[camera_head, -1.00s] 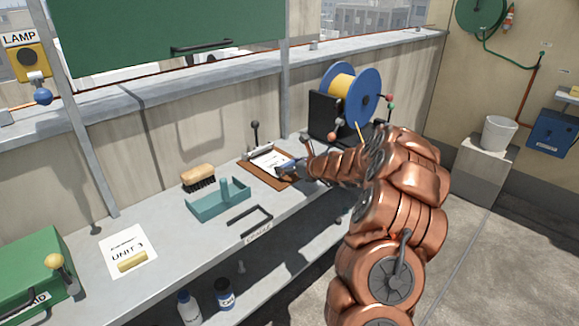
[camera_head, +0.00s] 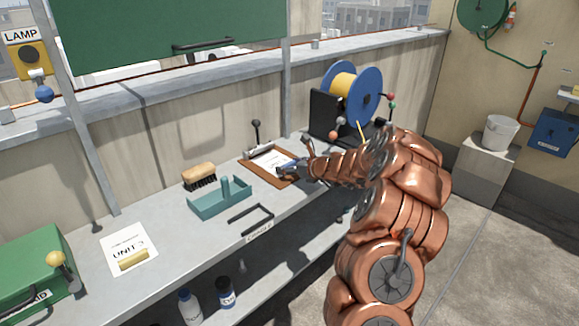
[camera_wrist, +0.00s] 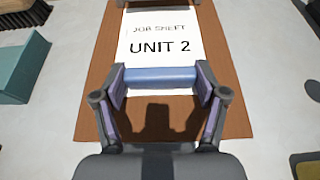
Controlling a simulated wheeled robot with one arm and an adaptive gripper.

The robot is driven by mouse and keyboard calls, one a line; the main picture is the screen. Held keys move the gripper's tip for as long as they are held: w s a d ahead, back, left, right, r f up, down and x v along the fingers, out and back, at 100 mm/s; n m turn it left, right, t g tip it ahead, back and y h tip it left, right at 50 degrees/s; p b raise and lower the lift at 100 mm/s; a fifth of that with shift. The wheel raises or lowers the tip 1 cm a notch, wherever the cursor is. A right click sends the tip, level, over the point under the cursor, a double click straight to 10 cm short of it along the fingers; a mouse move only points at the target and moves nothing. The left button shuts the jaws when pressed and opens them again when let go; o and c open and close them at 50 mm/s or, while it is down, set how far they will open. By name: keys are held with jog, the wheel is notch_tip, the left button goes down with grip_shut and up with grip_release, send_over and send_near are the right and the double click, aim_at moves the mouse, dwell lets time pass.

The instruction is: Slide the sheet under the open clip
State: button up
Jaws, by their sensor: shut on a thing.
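The white job sheet (camera_wrist: 160,38), marked UNIT 2, lies flat over a brown clipboard (camera_wrist: 220,80). A blue grip bar (camera_wrist: 160,78) runs across its near end. My gripper (camera_wrist: 161,85) is shut on this bar, one finger at each end. The clip (camera_head: 262,150) stands at the far end of the clipboard, with a black-knobbed lever (camera_head: 256,124) upright. In the wrist view the sheet runs up to the clip's grey parts at the top edge. The picture cuts off there, so I cannot tell how far under the sheet reaches.
A teal tray (camera_head: 220,203) and a brush (camera_head: 199,176) sit left of the clipboard. A blue reel with yellow cable (camera_head: 362,92) stands behind my gripper. Another sheet (camera_head: 128,240), marked UNIT 3, and a green box (camera_head: 35,260) lie farther left. A black handle (camera_head: 252,220) marks the bench front.

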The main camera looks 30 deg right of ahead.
jog(key=shift+f, duration=0.1)
jog(key=o, duration=1.2)
jog(key=v, duration=1.2)
